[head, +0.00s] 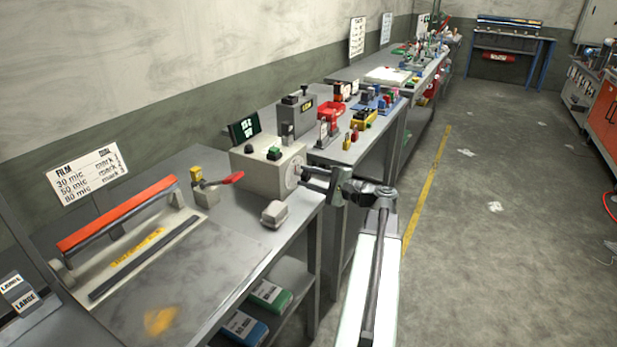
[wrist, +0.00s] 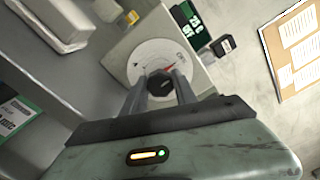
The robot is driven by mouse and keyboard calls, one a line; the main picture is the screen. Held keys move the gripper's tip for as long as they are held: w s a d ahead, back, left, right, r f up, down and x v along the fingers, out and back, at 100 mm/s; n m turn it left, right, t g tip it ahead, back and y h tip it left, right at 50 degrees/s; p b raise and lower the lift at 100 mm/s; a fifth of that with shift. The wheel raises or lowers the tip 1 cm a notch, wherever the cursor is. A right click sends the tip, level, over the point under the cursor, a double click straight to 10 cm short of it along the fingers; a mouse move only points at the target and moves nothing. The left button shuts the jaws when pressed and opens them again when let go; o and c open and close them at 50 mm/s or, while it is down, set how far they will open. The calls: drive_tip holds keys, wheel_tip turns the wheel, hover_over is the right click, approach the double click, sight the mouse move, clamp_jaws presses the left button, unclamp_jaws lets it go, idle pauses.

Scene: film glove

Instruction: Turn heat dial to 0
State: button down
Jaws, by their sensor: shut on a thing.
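The heat dial (wrist: 160,84) is a dark knob on a round white scale plate (wrist: 148,58) with a red mark near the knob, seen in the wrist view. The numbers on the scale are too small to read. My gripper (wrist: 160,90) is shut on the knob, one finger on each side. In the head view my gripper (head: 303,174) reaches from the right to the side face of the beige control box (head: 262,168), where the white plate shows only in part.
The box stands on a grey bench with a sealer with an orange bar (head: 117,213), a red-handled lever (head: 228,180) and a grey block (head: 275,213). A dark display (head: 244,130) stands behind the box.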

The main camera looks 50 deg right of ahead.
drive_tip(key=c, duration=1)
unclamp_jaws()
drive_tip(key=shift+s, duration=0.15)
drive_tip(key=v, duration=0.7)
drive_tip(key=shift+s, duration=0.35)
drive_tip(key=shift+d, duration=0.1)
